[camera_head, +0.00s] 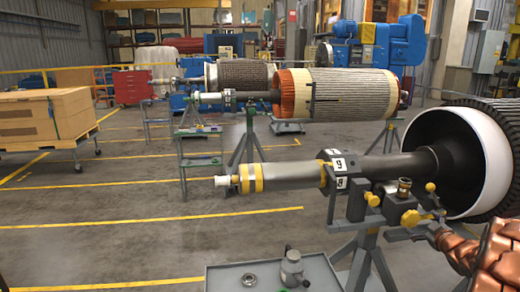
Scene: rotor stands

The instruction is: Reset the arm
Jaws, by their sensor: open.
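My gripper is not in view in the head camera, and I see no part of my arm that I can be sure of. The nearest rotor shaft (285,176) lies level on a grey stand (366,262) at the right. It has yellow bands near its left end and a collar marked with 9. The shaft runs into a dark rotor with a white ring (497,160) at the right edge. Brass and yellow fittings sit on top of the stand.
A grey tray (222,276) at the bottom holds a metal ring (249,280) and a grey part (292,268). Copper-coloured parts (496,258) fill the bottom right corner. More rotors (345,92) rest on stands behind. A wooden crate (40,118) stands left.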

